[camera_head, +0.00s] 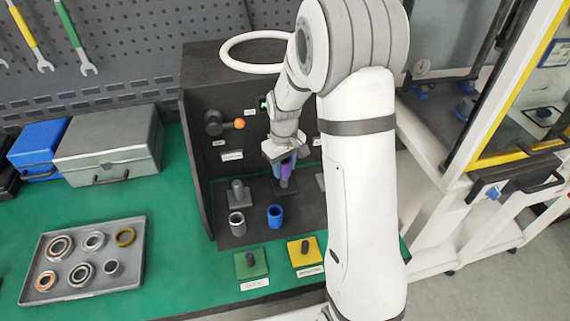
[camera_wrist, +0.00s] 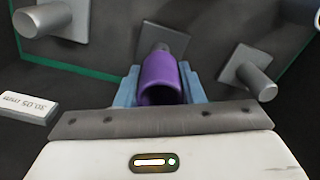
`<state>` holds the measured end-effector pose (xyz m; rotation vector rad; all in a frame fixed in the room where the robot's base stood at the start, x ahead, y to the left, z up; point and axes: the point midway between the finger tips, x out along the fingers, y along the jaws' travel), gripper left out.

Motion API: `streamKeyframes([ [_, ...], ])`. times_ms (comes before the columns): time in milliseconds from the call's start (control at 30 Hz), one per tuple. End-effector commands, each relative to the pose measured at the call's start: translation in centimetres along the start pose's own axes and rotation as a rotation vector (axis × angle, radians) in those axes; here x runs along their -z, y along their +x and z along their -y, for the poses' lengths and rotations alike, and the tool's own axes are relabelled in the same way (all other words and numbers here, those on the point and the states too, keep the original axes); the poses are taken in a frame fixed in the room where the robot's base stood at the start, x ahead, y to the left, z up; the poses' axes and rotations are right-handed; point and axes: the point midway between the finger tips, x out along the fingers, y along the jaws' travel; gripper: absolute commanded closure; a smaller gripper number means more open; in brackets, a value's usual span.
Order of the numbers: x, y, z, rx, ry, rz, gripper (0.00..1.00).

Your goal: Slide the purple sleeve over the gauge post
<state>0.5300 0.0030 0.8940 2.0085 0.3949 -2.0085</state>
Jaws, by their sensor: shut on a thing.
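The purple sleeve (camera_head: 286,168) is held between the blue fingers of my gripper (camera_head: 284,173), inside the dark booth. In the wrist view the sleeve (camera_wrist: 160,79) shows its open near end, with a finger on each side. A grey post (camera_wrist: 166,40) on a square plate appears just beyond the sleeve's far end, roughly in line with it. I cannot tell whether they touch or overlap. Another post (camera_wrist: 45,20) stands to the left and one (camera_wrist: 258,80) to the right in the wrist view. In the head view a grey post (camera_head: 238,188) stands left of my gripper.
A silver sleeve (camera_head: 237,224) and a blue sleeve (camera_head: 275,217) stand at the booth's front. Green (camera_head: 245,270) and yellow (camera_head: 299,259) pads with dark pegs lie before it. A tray of rings (camera_head: 46,296) is at left. A label (camera_wrist: 22,103) reads 30.05 mm.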

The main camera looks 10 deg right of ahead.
Motion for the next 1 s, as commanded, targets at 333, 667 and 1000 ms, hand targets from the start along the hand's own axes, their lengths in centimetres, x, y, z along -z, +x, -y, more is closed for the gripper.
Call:
streamKeyframes([
  [333, 0.04, -0.04, 0.06, 0.000, -0.001, 0.000, 0.94],
  [667, 0.03, 0.83, 0.10, 0.000, -0.002, 0.000, 0.64],
  [1000, 0.03, 0.71, 0.14, 0.000, -0.003, 0.000, 0.40],
])
